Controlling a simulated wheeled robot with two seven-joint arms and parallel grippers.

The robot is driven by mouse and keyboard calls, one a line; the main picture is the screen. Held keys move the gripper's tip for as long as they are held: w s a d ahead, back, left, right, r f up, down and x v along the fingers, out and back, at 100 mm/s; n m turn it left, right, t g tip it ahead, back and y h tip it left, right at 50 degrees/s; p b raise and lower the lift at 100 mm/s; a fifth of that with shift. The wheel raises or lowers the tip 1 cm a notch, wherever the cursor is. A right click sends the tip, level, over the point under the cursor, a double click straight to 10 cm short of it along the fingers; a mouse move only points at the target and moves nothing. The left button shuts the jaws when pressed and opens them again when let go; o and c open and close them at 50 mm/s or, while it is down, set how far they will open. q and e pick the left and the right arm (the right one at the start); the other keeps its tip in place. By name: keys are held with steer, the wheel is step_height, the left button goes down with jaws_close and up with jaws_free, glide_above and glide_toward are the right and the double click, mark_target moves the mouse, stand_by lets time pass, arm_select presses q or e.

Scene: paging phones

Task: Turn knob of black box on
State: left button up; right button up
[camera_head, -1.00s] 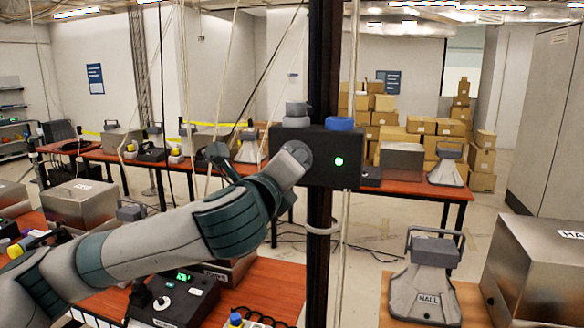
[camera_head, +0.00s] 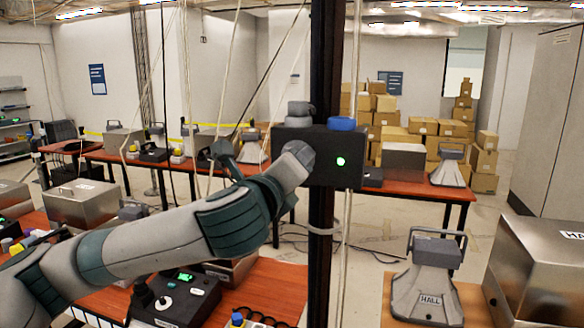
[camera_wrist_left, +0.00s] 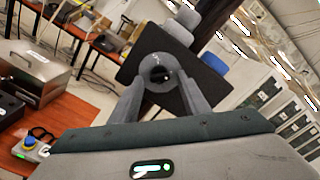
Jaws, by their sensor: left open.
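The black box (camera_head: 334,173) is fixed to a dark vertical post, with a lit green light on its front. A round grey knob (camera_wrist_left: 160,72) sticks out of the box in the left wrist view. My left gripper (camera_wrist_left: 161,90) is open, with one finger on each side of the knob. I cannot tell whether the fingers touch it. In the head view my left gripper (camera_head: 288,170) reaches the left part of the box front and largely hides the knob. My right gripper is not in view.
A grey dial (camera_head: 299,112) and a blue cap (camera_head: 341,124) sit on top of the box. The post (camera_head: 320,250) and hanging ropes stand close by. Tables below hold a HALL phone (camera_head: 430,285), a metal box (camera_head: 540,265) and a black control box (camera_head: 175,300).

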arm_select(q)
steer(key=b+v, duration=1)
steer(key=v, duration=0.7)
steer(key=shift+s+b, duration=0.2)
steer(key=shift+b, duration=0.2)
steer(key=shift+w, duration=0.15)
